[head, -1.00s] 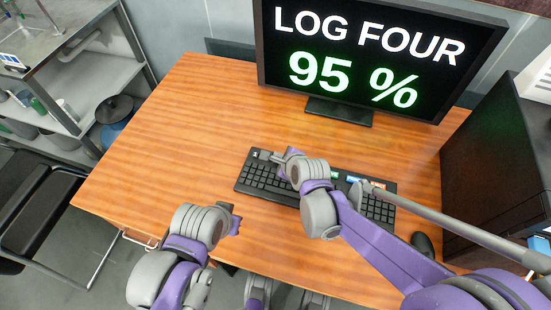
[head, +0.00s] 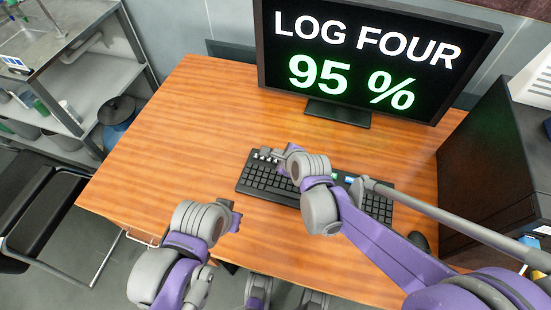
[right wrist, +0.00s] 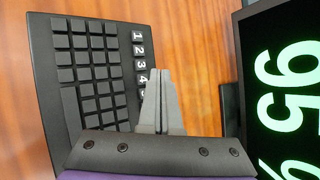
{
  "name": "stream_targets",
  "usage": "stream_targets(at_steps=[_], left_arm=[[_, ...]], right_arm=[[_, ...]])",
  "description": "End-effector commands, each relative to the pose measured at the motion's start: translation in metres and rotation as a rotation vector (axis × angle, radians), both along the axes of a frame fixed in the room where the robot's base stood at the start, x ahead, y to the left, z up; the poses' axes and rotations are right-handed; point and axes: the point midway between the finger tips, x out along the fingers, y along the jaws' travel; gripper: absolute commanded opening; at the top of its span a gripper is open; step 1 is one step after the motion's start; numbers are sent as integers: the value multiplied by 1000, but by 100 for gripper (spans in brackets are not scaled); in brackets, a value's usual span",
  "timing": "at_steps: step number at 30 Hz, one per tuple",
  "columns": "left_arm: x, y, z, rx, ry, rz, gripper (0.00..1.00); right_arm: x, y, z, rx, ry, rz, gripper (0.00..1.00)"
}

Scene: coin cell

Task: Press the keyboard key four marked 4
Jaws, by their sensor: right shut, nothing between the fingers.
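The black keyboard (head: 262,180) lies on the desk, partly covered by my right arm in the head view. The key marked 4 (right wrist: 140,79) is just left of my right gripper's fingertips. My right gripper (right wrist: 159,72) is shut and empty; whether it touches a key cannot be told. In the head view the right gripper (head: 276,155) is at the keyboard's upper left. My left gripper (head: 237,218) hangs over the desk's front, its jaws unclear.
A monitor (head: 375,60) behind the keyboard reads LOG FOUR and 95 %. The wooden desk (head: 180,140) is clear on the left. A dark mouse (head: 419,241) lies right of the keyboard. A black cabinet (head: 490,160) stands at the right.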

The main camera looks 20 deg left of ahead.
Motion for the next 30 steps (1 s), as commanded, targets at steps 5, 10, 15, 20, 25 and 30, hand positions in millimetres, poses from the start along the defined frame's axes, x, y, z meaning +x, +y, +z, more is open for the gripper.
stream_targets(at_steps=[5,10,15,20,25,30], left_arm=[[1,0,19,0,-6,0,0],[3,0,31,0,-10,0,0],[3,0,32,0,-10,0,0],[3,0,31,0,-10,0,0],[3,0,31,0,-10,0,0],[3,0,31,0,-10,0,0]], right_arm=[[0,0,22,0,-2,1,0],[0,0,38,0,0,0,0],[0,0,39,0,0,0,0],[0,0,39,0,0,0,0],[0,0,39,0,0,0,0],[0,0,39,0,0,0,0]])
